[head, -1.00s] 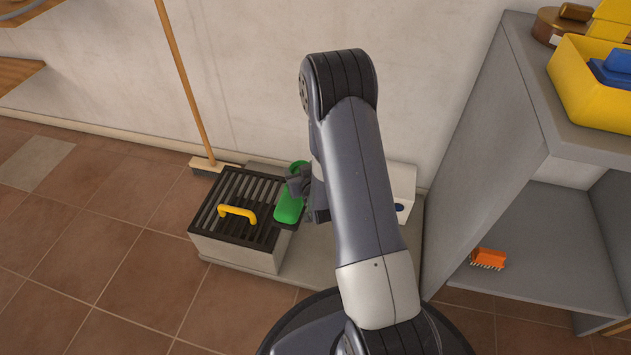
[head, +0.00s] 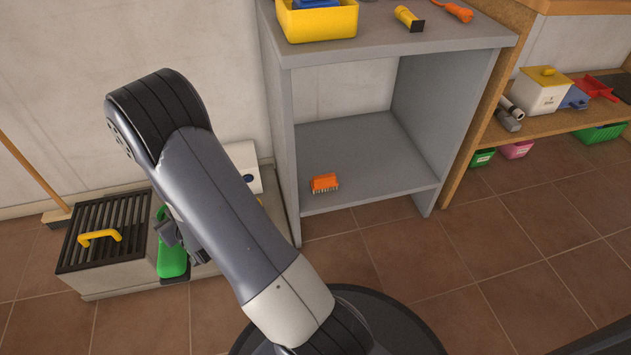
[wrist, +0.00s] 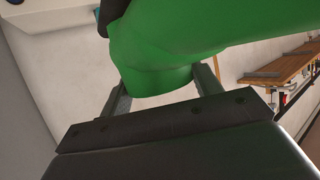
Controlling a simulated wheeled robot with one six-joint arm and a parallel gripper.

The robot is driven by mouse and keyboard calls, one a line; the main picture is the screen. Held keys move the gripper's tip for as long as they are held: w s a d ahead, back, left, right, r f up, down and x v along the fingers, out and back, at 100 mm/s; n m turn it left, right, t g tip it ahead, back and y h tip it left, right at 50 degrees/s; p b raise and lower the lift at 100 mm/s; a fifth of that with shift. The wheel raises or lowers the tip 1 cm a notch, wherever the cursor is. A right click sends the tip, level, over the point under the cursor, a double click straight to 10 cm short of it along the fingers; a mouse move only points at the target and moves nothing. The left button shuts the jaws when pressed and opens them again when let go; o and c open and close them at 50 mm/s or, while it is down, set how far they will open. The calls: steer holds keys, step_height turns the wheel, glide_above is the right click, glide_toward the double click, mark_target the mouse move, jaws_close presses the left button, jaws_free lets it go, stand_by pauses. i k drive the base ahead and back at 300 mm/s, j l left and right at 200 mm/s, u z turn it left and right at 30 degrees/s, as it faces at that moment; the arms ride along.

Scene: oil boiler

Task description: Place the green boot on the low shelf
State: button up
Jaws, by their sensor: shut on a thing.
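The green boot (head: 172,262) hangs at the left in the head view, beside the grated box and partly hidden by my arm. My gripper (head: 186,238) is shut on it. In the wrist view the boot (wrist: 165,45) fills the top middle, with its narrower end between the two fingers of my gripper (wrist: 163,88). Two low shelf surfaces show: the grey unit's lower board (head: 385,165), right of my arm, and a wooden shelf (head: 530,128) at the far right. I cannot tell which is the named low shelf.
An orange brush (head: 324,182) lies on the grey board's left front; the rest is clear. The unit's top holds a yellow bin (head: 318,22) and a yellow-black torch (head: 409,18). The grated box (head: 105,235) and a broom (head: 30,170) stand left. Floor at right is open.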

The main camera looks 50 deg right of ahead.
mark_target(371, 177)
steer(key=k+z, duration=0.15)
steer(key=z, duration=0.2)
steer(key=k+z, duration=0.15)
steer(key=z, duration=0.2)
steer(key=k+l+z, duration=0.15)
steer(key=z, duration=0.2)
steer(key=i+j+z, duration=0.15)
steer(key=z, duration=0.25)
steer(key=j+z, duration=0.4)
steer(key=i+j+z, duration=0.1)
steer(key=j+z, duration=0.3)
steer(key=i+j, duration=0.45)
steer(key=j, duration=0.2)
